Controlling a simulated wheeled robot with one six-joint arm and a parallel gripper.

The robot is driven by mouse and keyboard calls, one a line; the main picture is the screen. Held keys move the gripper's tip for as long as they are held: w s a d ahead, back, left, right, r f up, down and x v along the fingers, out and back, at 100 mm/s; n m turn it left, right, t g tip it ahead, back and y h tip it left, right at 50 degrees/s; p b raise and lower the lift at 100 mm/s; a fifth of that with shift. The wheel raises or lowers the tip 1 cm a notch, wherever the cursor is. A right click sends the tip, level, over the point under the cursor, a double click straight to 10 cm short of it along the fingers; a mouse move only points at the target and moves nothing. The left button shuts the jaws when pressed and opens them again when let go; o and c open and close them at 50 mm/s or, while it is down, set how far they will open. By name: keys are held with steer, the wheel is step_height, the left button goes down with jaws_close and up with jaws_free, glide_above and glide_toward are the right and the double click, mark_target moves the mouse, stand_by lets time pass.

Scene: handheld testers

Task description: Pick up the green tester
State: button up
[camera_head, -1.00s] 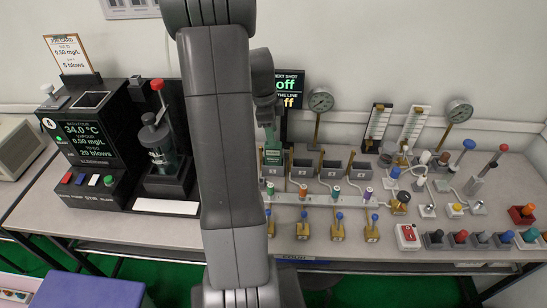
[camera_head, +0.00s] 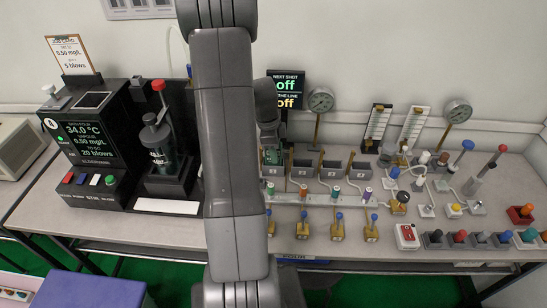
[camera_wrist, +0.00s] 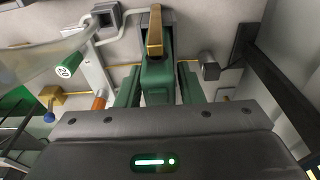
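The green tester (camera_wrist: 156,84) stands in the middle of the wrist view, with a brass-coloured piece (camera_wrist: 155,32) on its upper end. My gripper (camera_wrist: 158,86) is open, with one green-sided finger on each side of the tester. The fingers look slightly apart from it, and my dark gripper body hides its lower part. In the head view, my gripper (camera_head: 272,148) is low at the leftmost dark holder, where only a little of the green tester shows.
More dark holders (camera_head: 332,168) stand in a row to the right. In front is a pale rail (camera_head: 318,199) with coloured caps and brass valves. A black machine (camera_head: 88,150) is at the left. Gauges (camera_head: 321,99) stand behind. A dark post (camera_wrist: 285,85) is right in the wrist view.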

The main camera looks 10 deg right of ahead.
jaws_close()
